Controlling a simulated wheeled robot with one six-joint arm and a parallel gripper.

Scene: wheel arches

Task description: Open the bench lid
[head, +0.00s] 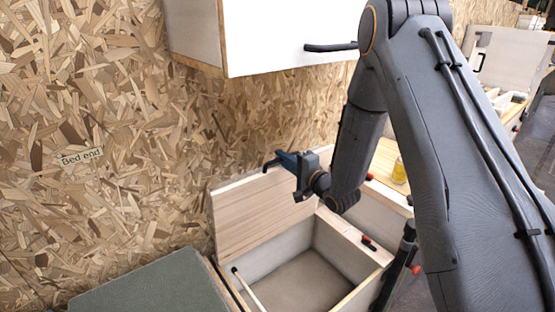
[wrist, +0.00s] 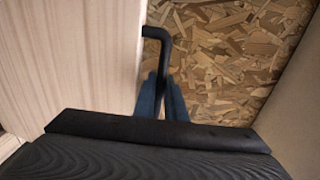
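The bench lid (head: 250,215), a pale wood panel, stands raised and nearly upright over the open bench box (head: 272,262), near the chipboard wall. My gripper (head: 280,160) is at the lid's top edge. In the wrist view, a black bent handle (wrist: 156,34) on the lid (wrist: 75,60) runs down between my blue gripper fingers (wrist: 164,95). The fingers look closed around the handle, though their lower parts are hidden by the dark gripper body. The inside of the box looks mostly empty.
A white wall cupboard (head: 275,38) with a black handle hangs above the lid. A grey-green cushion (head: 150,285) lies at the lower left. A light stick (head: 247,288) leans at the box's left side. A yellow jar (head: 399,171) stands on the worktop behind my arm.

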